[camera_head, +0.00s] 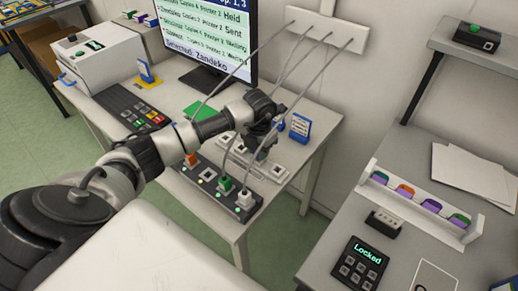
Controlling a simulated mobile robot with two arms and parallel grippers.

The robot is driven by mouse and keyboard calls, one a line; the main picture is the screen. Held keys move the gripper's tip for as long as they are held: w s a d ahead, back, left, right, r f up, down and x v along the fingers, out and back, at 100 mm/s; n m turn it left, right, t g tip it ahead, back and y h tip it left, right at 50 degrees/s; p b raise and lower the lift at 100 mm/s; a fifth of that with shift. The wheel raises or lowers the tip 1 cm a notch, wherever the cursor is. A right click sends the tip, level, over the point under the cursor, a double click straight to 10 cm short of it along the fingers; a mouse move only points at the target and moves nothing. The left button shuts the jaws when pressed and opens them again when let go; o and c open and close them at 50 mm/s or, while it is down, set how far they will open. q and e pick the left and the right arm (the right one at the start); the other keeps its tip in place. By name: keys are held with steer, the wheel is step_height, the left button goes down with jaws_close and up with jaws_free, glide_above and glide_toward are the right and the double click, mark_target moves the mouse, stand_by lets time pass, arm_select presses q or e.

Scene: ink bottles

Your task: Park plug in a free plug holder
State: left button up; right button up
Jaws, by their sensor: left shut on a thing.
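My left gripper (262,149) reaches in from the left and is shut on a plug, mostly hidden by the fingers, so its colour cannot be told. It is over the white plug holder strip (279,173), which has square holders; some show empty and the gripper covers part of the strip. Whether the plug touches a holder cannot be told. In front lies a dark socket panel (212,183) with an orange plug (192,159), a green plug (225,183) and a white plug (244,198) in it. Grey cables hang from a white wall box (326,31). My right gripper is not in view.
A blue card stand (300,127) is right of the gripper. A monitor (208,39), keyboard (134,106) and green pad (200,111) are behind and left. Another table at right holds a "Locked" keypad (359,265) and a white rack (452,232) of coloured bottles.

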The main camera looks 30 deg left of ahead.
arm_select(q)
steer(key=shift+f+b, duration=0.35)
steer(key=shift+f, duration=0.1)
stand_by(1.1)
steer(key=o, duration=1.4)
steer(key=shift+r+p, duration=2.9)
steer(key=shift+r, duration=1.15)
